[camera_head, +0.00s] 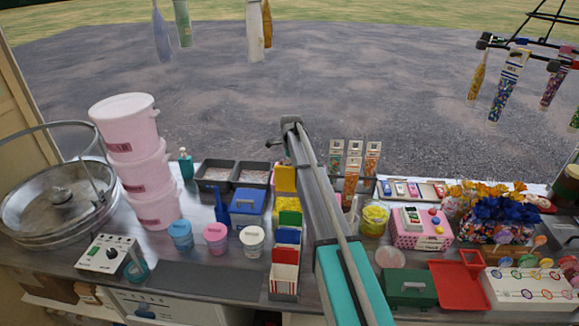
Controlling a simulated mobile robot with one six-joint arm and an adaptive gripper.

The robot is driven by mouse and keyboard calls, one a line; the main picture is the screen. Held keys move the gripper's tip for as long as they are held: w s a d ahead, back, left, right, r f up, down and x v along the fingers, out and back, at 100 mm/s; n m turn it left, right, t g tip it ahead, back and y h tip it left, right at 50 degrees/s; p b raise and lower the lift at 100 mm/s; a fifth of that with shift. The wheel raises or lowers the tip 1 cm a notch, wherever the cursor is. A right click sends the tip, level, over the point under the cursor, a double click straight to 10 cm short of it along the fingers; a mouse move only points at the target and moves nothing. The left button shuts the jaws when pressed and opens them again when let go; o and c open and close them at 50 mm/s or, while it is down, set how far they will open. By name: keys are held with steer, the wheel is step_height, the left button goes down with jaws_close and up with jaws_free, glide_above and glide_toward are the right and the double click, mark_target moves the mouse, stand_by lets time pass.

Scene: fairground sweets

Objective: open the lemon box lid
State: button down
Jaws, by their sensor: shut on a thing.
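The lemon box (283,204) stands near the back of the counter, left of my arm, with yellow contents showing. Its yellow lid (286,178) stands raised, roughly upright, behind the contents. My gripper (281,156) is small and dark at the far end of my arm, just above the lid's upper edge. It is shut on the lid, though the fingertips and the exact contact are too small and partly hidden to make out. My arm covers the area right of the box.
A blue lidded box (247,201) stands close left of the lemon box. Dark trays (216,175) lie behind it. Coloured cartons (286,255) stand in a row in front. Bottles in a rack (352,175) stand right of my arm. A dark green box (407,288) is at the front right.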

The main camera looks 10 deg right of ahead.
steer(key=shift+w+d+f+b, duration=0.15)
steer(key=shift+w+f+b, duration=0.05)
steer(key=shift+w, duration=0.3)
steer(key=shift+w+d+f+b, duration=0.15)
steer(key=shift+w+d, duration=0.05)
steer(key=shift+w, duration=0.3)
steer(key=shift+w+d+f+b, duration=0.15)
steer(key=shift+w+f+b, duration=0.05)
steer(key=shift+w, duration=0.3)
steer(key=c, duration=0.6)
jaws_free()
step_height(320, 180, up, 13)
steer(key=p, duration=1.3)
